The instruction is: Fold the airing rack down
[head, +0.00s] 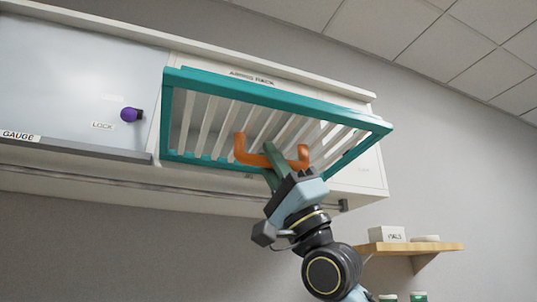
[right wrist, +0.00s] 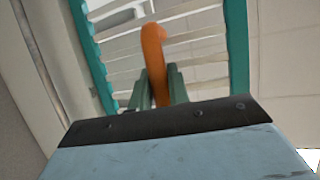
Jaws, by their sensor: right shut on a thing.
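The airing rack (head: 290,100) is a teal frame with white slats, on the front of a white wall cabinet. It stands out from the cabinet at a tilt, and its slats also show in the right wrist view (right wrist: 195,45). An orange handle (head: 241,150) is on the rack's lower middle. My right gripper (head: 270,155) is shut on the handle from below; its green fingers (right wrist: 159,88) sit on both sides of the orange bar in the right wrist view. My left gripper is not in view.
Left of the rack is a pale panel with a purple knob (head: 131,114) beside a LOCK label, and a GAUGE label (head: 20,136). A rail (head: 180,187) runs under the cabinet. A wooden shelf (head: 440,247) with a VIALS box (head: 387,234) is at lower right.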

